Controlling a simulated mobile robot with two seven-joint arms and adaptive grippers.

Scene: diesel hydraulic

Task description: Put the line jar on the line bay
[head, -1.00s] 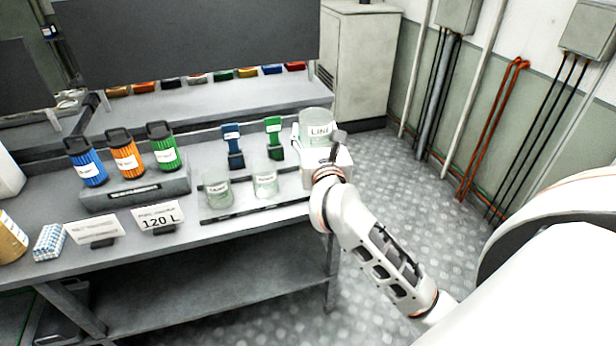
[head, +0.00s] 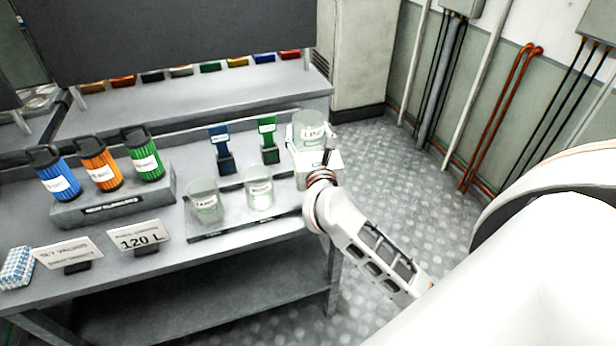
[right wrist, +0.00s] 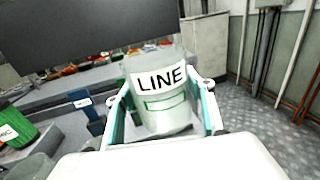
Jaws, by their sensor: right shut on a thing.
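The line jar (head: 309,132) is a clear cylinder with a white LINE label, at the bench's right end in the head view. In the right wrist view the jar (right wrist: 160,95) looks upright between the fingers. My right gripper (head: 310,146) is shut on it, with its white body below and in front. Two similar jars, a left one (head: 204,203) and a middle one (head: 259,192), stand on a dark-edged tray (head: 235,228) to the left. I cannot make out a line bay marking; the gripper hides the bench there. My left gripper is not in view.
A blue stand (head: 222,150) and a green stand (head: 268,140) rise behind the jars. Blue, orange and green canisters (head: 101,168) sit on a grey block at left. Signs (head: 139,238) stand near the front edge. Open floor lies right of the bench.

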